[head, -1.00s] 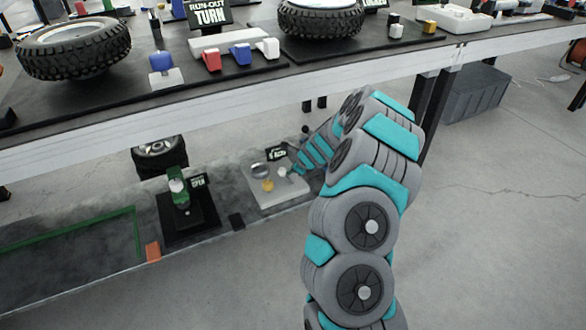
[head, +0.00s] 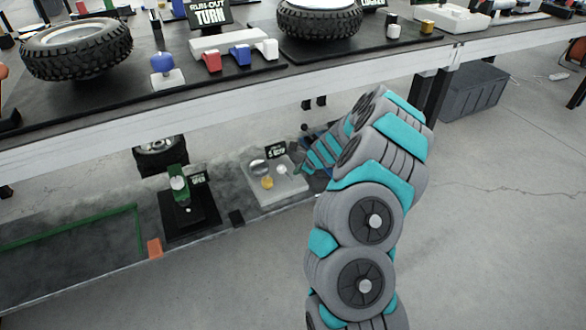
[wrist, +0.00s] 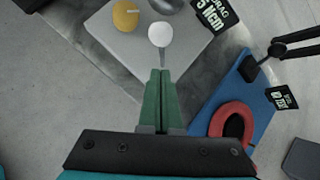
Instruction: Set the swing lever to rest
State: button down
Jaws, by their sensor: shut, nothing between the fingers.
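A pale grey plate (head: 272,195) on the low shelf carries a white ball knob (head: 281,169) on a thin rod, which looks like the swing lever. Beside it are a yellow knob (head: 267,182) and a silver dome (head: 258,167). In the wrist view the white ball (wrist: 160,34) is just ahead of my gripper (wrist: 160,73), with its rod running toward the fingertips. My green fingers are together and empty. Whether they touch the rod I cannot tell. The yellow knob (wrist: 125,14) is left of the ball. In the head view my arm hides most of the gripper.
A blue board (wrist: 240,95) with a red ring (wrist: 232,122) and a black lever (wrist: 290,48) lies right of the plate. A black stand with a green device (head: 178,184) is left. The table (head: 225,100) overhangs the shelf. Open floor is in front.

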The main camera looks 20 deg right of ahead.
jog(key=d+v, duration=0.1)
jog(key=v, duration=1)
jog(key=s+a+r+n+g+y, duration=0.1)
jog(key=s+a+r+n, duration=0.35)
jog(key=a, duration=0.35)
jog(key=s+a+r+n+g+y, duration=0.1)
jog(key=s+a+r+n+g, duration=0.1)
jog(key=s+a+r+n, duration=0.4)
jog(key=s+a+r+n+g+y, duration=0.1)
jog(key=s+a+r+n, duration=0.2)
jog(key=a, duration=0.6)
jog(key=s+r+n+g+h, duration=0.1)
jog(key=s+n, duration=0.5)
jog(key=s, duration=0.8)
jog(key=s+r+n+g+h, duration=0.1)
jog(key=s+n+g+h, duration=0.2)
jog(key=s+n, duration=0.4)
jog(key=s, duration=0.8)
jog(key=shift+s+r+g+h, duration=0.2)
jog(key=shift+s+g+h, duration=0.1)
jog(key=shift+g+h, duration=0.1)
